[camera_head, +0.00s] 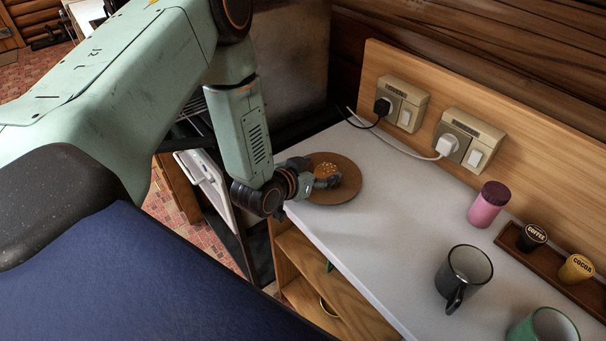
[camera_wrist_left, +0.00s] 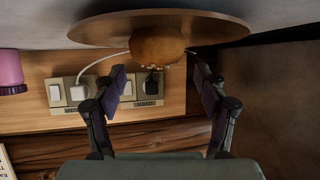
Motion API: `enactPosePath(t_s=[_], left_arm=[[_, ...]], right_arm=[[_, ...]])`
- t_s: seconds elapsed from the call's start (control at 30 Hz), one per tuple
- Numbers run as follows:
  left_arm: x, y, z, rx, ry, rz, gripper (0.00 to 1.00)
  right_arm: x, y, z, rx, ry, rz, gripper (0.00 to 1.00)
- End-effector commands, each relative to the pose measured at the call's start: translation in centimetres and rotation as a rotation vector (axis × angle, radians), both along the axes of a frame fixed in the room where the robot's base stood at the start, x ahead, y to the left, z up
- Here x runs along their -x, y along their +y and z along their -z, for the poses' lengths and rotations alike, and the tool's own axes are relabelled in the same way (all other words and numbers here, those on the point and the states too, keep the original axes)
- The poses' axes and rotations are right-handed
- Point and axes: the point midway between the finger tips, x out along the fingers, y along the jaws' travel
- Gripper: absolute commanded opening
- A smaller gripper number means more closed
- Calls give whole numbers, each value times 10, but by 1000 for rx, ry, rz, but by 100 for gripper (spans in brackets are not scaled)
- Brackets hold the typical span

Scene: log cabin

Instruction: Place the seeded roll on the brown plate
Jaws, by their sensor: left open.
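The seeded roll (camera_head: 325,169) is a small golden-brown bun with pale seeds. It rests on the round brown plate (camera_head: 347,190) at the far left end of the white counter. My left gripper (camera_head: 327,181) is at the plate, right by the roll, and partly hides it. In the left wrist view, which is upside down, the roll (camera_wrist_left: 157,50) sits against the plate (camera_wrist_left: 100,30). The open fingers of my left gripper (camera_wrist_left: 163,80) are spread apart, with the roll showing beyond the gap between them. My right gripper is not in view.
A dark mug (camera_head: 464,279), a pink jar (camera_head: 488,205) and a wooden tray (camera_head: 511,236) with coffee and cocoa pots stand farther right. A green mug (camera_head: 543,326) is at the lower right. Wall sockets (camera_head: 402,103) have cords near the plate. The middle counter is clear.

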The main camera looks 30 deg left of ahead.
Motion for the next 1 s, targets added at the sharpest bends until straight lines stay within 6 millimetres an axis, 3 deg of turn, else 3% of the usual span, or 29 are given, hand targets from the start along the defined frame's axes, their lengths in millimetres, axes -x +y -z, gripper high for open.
enactPosePath(t_s=[0.33,0.63,0.87,1.0], left_arm=[[60,6,-30,6,2,-6,72],[87,8,-43,2,-1,-1,72],[91,7,-43,0,4,2,72],[114,-12,-13,19,146,28,72]], right_arm=[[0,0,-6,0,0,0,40],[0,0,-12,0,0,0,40],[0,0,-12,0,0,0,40],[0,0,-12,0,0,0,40]])
